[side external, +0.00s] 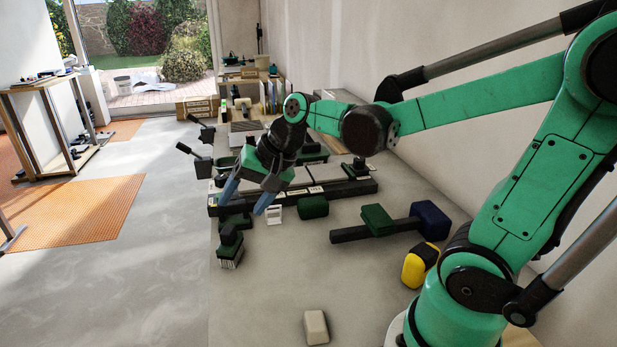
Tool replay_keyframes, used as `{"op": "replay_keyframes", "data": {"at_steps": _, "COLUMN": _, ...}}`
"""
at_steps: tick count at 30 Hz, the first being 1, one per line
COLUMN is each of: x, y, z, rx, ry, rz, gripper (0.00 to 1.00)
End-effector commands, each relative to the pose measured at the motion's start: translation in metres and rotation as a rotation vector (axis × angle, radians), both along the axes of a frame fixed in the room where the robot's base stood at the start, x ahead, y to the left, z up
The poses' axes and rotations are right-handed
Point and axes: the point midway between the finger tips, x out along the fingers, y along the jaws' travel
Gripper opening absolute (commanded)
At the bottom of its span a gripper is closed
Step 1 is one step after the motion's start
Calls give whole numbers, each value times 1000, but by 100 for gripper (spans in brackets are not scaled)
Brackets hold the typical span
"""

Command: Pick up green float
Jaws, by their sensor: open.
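My gripper (247,199) hangs open, its two blue fingers pointing down over the near left part of the work area, with nothing between them. Several dark green things lie near it, and I cannot tell for certain which is the green float. A dark green block with a raised grip (231,238) and a pale, striped lower edge stands just below the fingers in the picture. A rounded dark green block (313,207) lies to the right of the fingers. Another dark green block (377,219) rests on a black bar farther right.
A dark blue block (430,221) sits at the bar's right end. A yellow and black block (420,265) and a cream block (316,327) lie nearer. A small white stand (275,214) is close to the fingers. Grey tiles in a dark frame (340,187) lie behind. The front surface is largely clear.

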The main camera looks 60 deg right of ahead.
Motion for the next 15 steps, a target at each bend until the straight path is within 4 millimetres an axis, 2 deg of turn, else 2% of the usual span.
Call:
{"op": "replay_keyframes", "data": {"at_steps": 3, "x": 31, "y": -16, "z": -6, "rx": 252, "ry": 73, "rz": -226, "gripper": 63}}
{"op": "replay_keyframes", "data": {"at_steps": 9, "x": 72, "y": -51, "z": -28, "rx": 682, "ry": 208, "rz": -563, "gripper": 63}}
{"op": "replay_keyframes", "data": {"at_steps": 15, "x": 94, "y": -93, "z": -59, "rx": 1098, "ry": 358, "rz": -822, "gripper": 63}}
